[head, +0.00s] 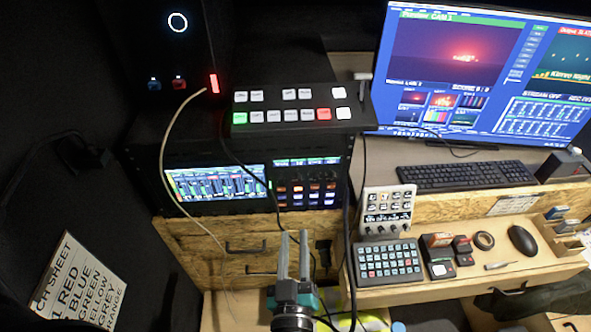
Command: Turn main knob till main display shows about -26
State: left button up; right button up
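My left gripper (294,238) points up the picture at the bottom middle, in front of the wooden drawers. Its two grey fingers stand apart with nothing seen between them. A small white panel (388,212) right of it has small keys above and a row of small dark knobs (386,231) below. The rack above the gripper holds a wide screen with level meters (215,186) and a unit with a narrow screen and lit buttons (306,188). I cannot tell which knob or display is the main one, and no reading is legible. My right gripper is not in view.
A switcher with lit buttons (297,106) sits on top of the rack. A large monitor (480,70), keyboard (466,175), keypad (389,262) and mouse (522,240) are at the right. Loose cables hang in front of the rack and drawers (215,245).

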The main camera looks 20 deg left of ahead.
pick_arm(q)
jog(key=s+y, duration=0.1)
jog(key=s, duration=0.1)
jog(key=g+p, duration=0.1)
jog(key=p, duration=0.1)
send_near(281, 182)
jog(key=shift+y, duration=0.3)
jog(key=x, duration=0.8)
jog(key=shift+w+f, duration=0.1)
jog(key=shift+w, duration=0.15)
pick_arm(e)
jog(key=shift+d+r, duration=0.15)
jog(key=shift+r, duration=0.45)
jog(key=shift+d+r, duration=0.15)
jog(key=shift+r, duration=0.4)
pick_arm(q)
grip_shut()
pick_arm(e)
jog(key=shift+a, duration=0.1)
